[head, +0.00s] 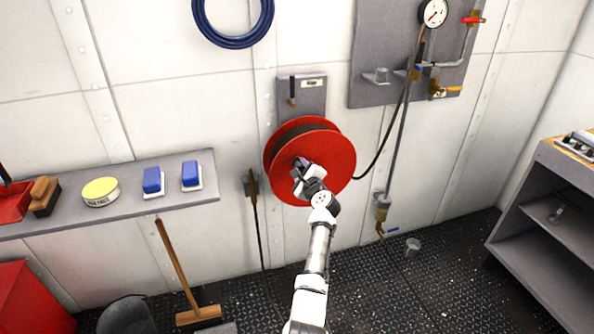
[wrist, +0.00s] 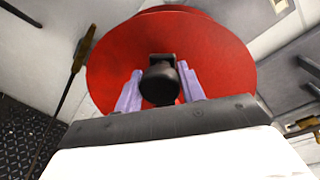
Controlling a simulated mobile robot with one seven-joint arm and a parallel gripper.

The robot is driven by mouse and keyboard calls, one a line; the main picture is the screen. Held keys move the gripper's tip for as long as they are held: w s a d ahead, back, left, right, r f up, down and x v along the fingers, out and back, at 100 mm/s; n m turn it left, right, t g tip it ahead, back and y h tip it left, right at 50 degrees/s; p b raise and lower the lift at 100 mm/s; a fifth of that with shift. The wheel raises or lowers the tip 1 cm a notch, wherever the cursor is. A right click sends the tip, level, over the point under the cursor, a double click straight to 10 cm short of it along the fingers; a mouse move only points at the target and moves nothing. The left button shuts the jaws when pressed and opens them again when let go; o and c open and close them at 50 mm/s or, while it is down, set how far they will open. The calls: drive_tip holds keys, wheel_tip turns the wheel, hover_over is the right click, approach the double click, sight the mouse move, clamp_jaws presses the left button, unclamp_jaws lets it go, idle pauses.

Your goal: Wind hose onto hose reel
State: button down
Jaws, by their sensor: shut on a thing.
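The red hose reel (head: 335,155) is mounted on the white wall in the middle of the head view, with a dark band of hose (head: 291,131) showing between its discs. It fills much of the wrist view (wrist: 210,40). My gripper (head: 304,172) is in front of the reel's face. In the wrist view my gripper (wrist: 160,88) has its two pale fingers on either side of a black crank knob (wrist: 160,83), shut on it. A black hose (head: 386,140) runs from the reel's right side up toward the gauge. The arm hides part of the reel's lower face.
A grey panel with gauge (head: 433,13), pipes and valves is at upper right. A shelf (head: 130,205) with sponges and a tin is at left. A coiled blue hose (head: 233,41) hangs above. A broom (head: 180,270) and bucket (head: 126,315) stand below. A grey cabinet (head: 545,205) stands right.

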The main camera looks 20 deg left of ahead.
drive_tip(key=shift+w+d+r+m, duration=0.2)
drive_tip(key=shift+r+m, duration=0.1)
drive_tip(key=shift+r, duration=0.1)
drive_tip(key=c, duration=0.9)
unclamp_jaws()
drive_tip(key=shift+f, duration=0.1)
drive_tip(key=shift+o, duration=0.2)
drive_tip(key=shift+s+f, duration=0.1)
drive_tip(key=shift+s+d, duration=0.2)
drive_tip(key=b+v, duration=0.1)
drive_tip(key=v, duration=1.2)
drive_tip(key=shift+d, duration=0.1)
